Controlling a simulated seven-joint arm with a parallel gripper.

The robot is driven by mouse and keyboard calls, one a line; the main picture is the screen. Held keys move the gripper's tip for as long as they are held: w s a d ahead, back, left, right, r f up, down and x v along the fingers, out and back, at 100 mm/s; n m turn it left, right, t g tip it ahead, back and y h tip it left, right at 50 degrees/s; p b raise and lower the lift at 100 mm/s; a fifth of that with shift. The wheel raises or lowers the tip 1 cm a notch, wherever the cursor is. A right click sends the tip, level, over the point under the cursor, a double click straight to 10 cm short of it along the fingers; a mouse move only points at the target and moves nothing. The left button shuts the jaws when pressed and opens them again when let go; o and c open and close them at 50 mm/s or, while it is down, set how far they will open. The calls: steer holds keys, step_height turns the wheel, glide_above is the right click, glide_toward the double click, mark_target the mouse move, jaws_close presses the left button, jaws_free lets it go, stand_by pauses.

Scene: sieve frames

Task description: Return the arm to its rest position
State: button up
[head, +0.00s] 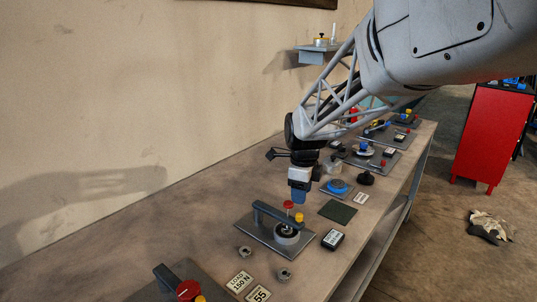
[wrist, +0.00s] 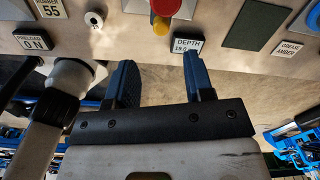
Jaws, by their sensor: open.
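My gripper (head: 299,196) hangs from my arm above the bench, with its blue fingers pointing down. It is near a grey fixture (head: 262,234) that has a dark handle bar, a red knob (head: 288,204) and a yellow knob (head: 299,217). In the wrist view my gripper (wrist: 160,72) has its two blue fingers spread wide with nothing between them. The red knob (wrist: 166,6) and the yellow knob (wrist: 160,26) show beyond the fingertips there, apart from them. My arm reaches in from the upper right of the head view.
Another fixture with a red dial (head: 188,289) stands at the near left. A depth display (head: 333,239), a green mat (head: 338,211) and a blue round part (head: 337,187) lie right of my gripper. More fixtures stand farther back. A red cabinet (head: 492,137) stands beyond the bench.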

steer(key=s+d+r+n+t, duration=0.1)
steer(key=s+r+n, duration=0.1)
steer(key=s+n, duration=0.9)
steer(key=s+d+r+n+t, duration=0.1)
steer(key=s+d+n, duration=0.1)
steer(key=s+n, duration=1)
steer(key=shift+s+r+t, duration=0.3)
steer(key=shift+s+r, duration=0.1)
steer(key=shift+s, duration=3.4)
steer(key=shift+c, duration=0.5)
